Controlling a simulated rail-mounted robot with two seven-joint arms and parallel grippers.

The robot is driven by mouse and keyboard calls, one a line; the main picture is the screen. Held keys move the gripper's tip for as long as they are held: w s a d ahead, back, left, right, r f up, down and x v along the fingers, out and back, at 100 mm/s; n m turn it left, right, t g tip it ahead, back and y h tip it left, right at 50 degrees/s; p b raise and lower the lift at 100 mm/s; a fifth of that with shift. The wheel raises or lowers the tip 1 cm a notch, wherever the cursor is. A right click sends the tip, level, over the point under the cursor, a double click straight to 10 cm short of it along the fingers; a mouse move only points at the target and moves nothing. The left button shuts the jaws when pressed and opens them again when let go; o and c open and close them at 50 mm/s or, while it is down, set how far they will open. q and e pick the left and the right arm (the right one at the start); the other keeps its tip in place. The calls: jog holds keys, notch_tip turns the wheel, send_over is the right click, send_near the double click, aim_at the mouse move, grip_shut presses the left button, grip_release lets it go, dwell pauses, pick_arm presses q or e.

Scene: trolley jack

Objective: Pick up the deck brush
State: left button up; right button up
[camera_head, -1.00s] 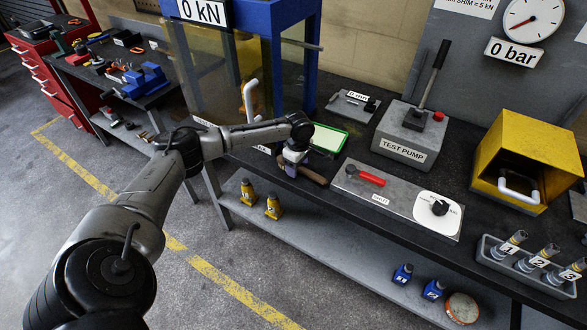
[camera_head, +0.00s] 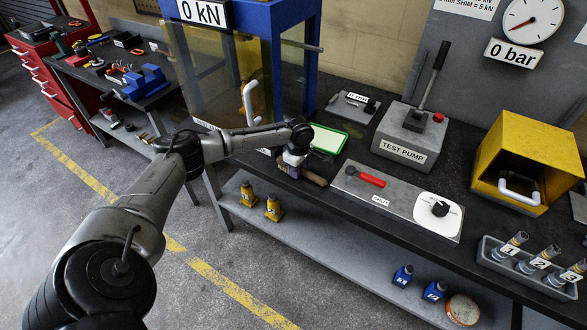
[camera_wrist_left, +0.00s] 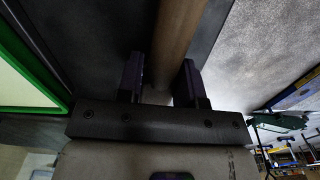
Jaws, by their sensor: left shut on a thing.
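The deck brush (camera_head: 314,178) lies near the front edge of the dark workbench, left of the grey plate with the red lever. Only part of its brown wooden body shows in the head view; my gripper covers the rest. My left gripper (camera_head: 292,168) points down at it. In the left wrist view, the two dark fingers (camera_wrist_left: 161,82) stand on either side of the brush's round wooden handle (camera_wrist_left: 178,40), shut on it. I cannot tell whether the brush is clear of the bench. My right gripper is not in view.
A green-framed tablet (camera_head: 328,139) lies just behind the gripper. The grey plate with a red lever (camera_head: 370,180) is to the right, and the test pump (camera_head: 410,138) stands behind it. The blue press frame (camera_head: 292,60) rises at the back left.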

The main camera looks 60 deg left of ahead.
pick_arm(q)
jog(key=shift+r, duration=0.15)
jog(key=shift+r, duration=0.6)
notch_tip(320, 180, up, 3)
jog(key=shift+f+p, duration=0.2)
jog(key=shift+p, duration=0.3)
jog(key=w+d+r+p, duration=0.1)
jog(key=w+d+r, duration=0.3)
jog(key=d+r, duration=0.3)
jog(key=d, duration=0.3)
jog(key=shift+w+d+p, duration=0.2)
jog(key=shift+d+p, duration=0.15)
jog(key=shift+d, duration=0.05)
